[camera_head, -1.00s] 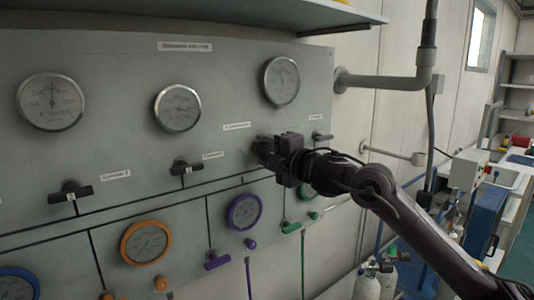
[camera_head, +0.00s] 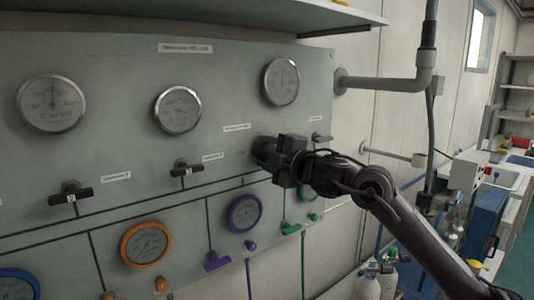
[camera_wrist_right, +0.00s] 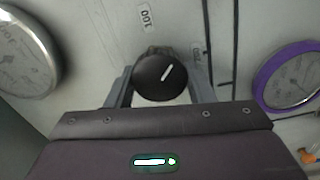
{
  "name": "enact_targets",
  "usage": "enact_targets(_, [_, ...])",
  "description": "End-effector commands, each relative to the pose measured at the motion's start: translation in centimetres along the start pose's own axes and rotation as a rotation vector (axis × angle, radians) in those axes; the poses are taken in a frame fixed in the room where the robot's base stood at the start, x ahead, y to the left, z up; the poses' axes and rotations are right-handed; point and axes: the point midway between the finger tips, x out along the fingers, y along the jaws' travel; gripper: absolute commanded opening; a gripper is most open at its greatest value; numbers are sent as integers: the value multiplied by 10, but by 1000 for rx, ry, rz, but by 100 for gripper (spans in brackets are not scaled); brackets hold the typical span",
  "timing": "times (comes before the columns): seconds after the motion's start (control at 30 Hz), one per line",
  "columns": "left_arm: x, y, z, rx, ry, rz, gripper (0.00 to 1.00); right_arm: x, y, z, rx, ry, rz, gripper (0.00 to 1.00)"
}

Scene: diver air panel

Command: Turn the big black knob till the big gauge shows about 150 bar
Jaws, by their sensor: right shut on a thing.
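The big black knob (camera_wrist_right: 160,77) shows in the right wrist view as a round dark cap with a white line pointing up and to the right. My right gripper (camera_wrist_right: 158,88) is shut on the knob, with one grey finger on each side. In the head view my right gripper (camera_head: 268,152) is at the panel and hides most of the knob. A large silver-rimmed gauge (camera_head: 281,81) is above it; its needle appears roughly upright, but the reading is too small to tell. This gauge also shows, cut off, in the right wrist view (camera_wrist_right: 22,52). My left gripper is not in view.
Two more silver gauges (camera_head: 52,103) (camera_head: 178,109) and black T-handles (camera_head: 70,193) (camera_head: 185,169) are to the left on the grey panel (camera_head: 120,75). Orange (camera_head: 146,244) and purple (camera_head: 245,212) gauges are below. A grey pipe (camera_head: 385,82) leaves the panel's right edge.

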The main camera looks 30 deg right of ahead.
Motion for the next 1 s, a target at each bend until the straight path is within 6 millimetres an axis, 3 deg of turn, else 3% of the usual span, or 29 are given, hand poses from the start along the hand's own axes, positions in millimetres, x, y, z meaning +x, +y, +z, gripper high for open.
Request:
enact_targets(0.03, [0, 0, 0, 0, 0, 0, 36, 0, -1, 0, -1, -2, -2, 52])
enact_targets(0.17, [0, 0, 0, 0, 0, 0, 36, 0, -1, 0, -1, -1, -1, 69])
enact_targets(0.53, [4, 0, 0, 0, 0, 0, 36, -4, -2, 1, -2, -1, -1, 70])
enact_targets(1.0, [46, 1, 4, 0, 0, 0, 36, -63, -4, 1, -2, 1, 0, 70])
